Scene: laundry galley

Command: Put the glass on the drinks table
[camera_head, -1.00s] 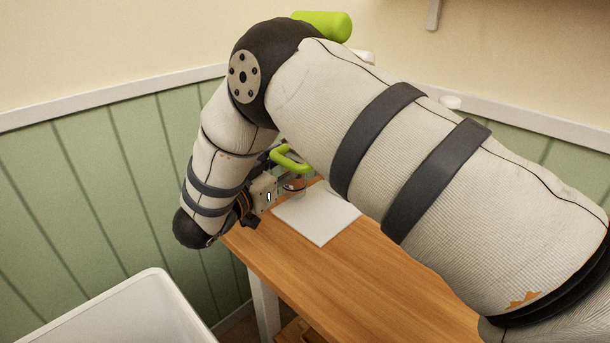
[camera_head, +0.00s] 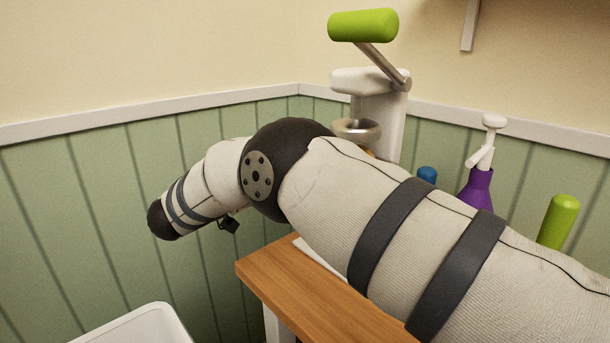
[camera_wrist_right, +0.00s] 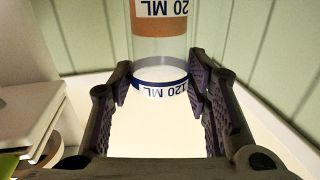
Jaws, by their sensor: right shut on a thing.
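My right gripper (camera_wrist_right: 160,85) is shut on a clear glass (camera_wrist_right: 160,48) in the right wrist view. The glass has a brown-orange band and "120 ML" markings that read upside down there. I cannot tell from the pictures whether this is the drinks table. My left gripper is not in view.
A white press with a green handle (camera_head: 363,25) and a metal cup (camera_head: 356,129) stands behind my arm. A purple bottle (camera_head: 477,190), a blue item (camera_head: 427,175) and a green cylinder (camera_head: 558,221) are to its right. A white tub (camera_head: 140,325) is at lower left.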

